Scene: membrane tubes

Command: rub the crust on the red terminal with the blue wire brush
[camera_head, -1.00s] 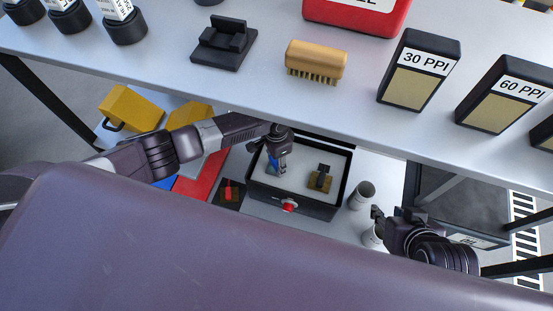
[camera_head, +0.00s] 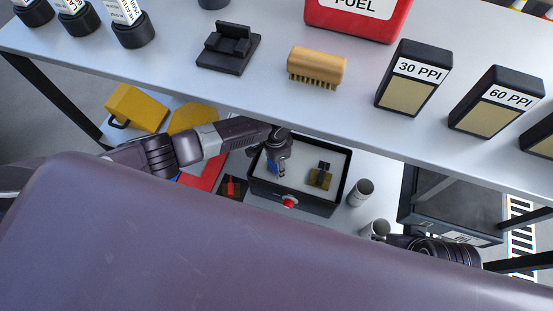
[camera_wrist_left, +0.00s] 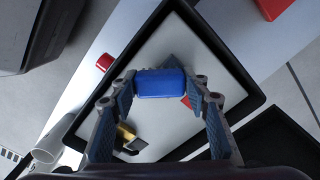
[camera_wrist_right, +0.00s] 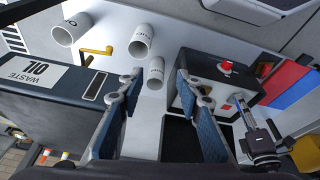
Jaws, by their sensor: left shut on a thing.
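My left gripper (camera_head: 282,172) reaches into the black-walled tray (camera_head: 335,206) with a pale floor. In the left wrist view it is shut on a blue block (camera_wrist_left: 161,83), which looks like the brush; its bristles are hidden. A small red patch (camera_wrist_left: 187,101) shows beside a finger there; I cannot tell what it belongs to or whether the block touches it. A dark block with a red piece (camera_head: 232,187), like a terminal, sits outside the tray's left side. A black piece on a brownish base (camera_head: 320,176) stands inside the tray. My right gripper (camera_wrist_right: 158,84) is open and empty.
The shelf (camera_head: 200,100) above holds a tan brush (camera_head: 316,67), a black stand (camera_head: 229,48), a red fuel can (camera_head: 352,15) and labelled blocks. Grey cups (camera_head: 361,192) stand right of the tray. A red knob (camera_head: 289,203) sticks out of the tray's front wall. A waste oil box (camera_wrist_right: 60,95) is near my right gripper.

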